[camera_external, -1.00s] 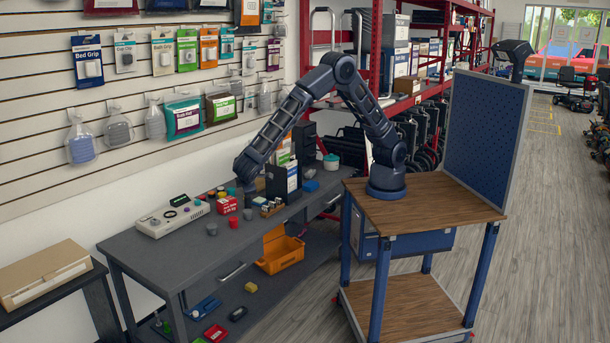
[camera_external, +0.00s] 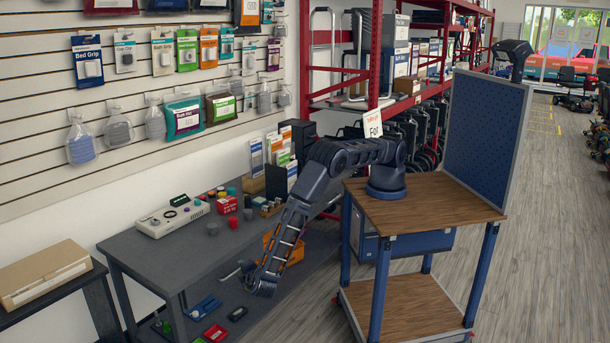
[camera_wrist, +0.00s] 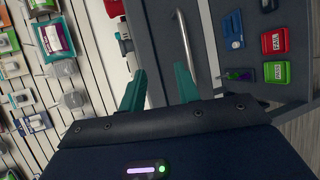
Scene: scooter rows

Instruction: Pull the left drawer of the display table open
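The display table (camera_external: 180,262) is a dark grey table along the wall. Its left drawer looks shut; in the external view its front is partly hidden by my arm. In the wrist view the drawer's curved silver bar handle (camera_wrist: 184,45) runs up from the right finger. My gripper (camera_wrist: 158,84) is open, with two teal fingers apart and nothing visible between them. The handle lies ahead, in line with the right finger rather than midway between both.
A white console (camera_external: 172,216) and small goods stand on the tabletop. An orange bin (camera_external: 294,252) is partly behind my arm.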

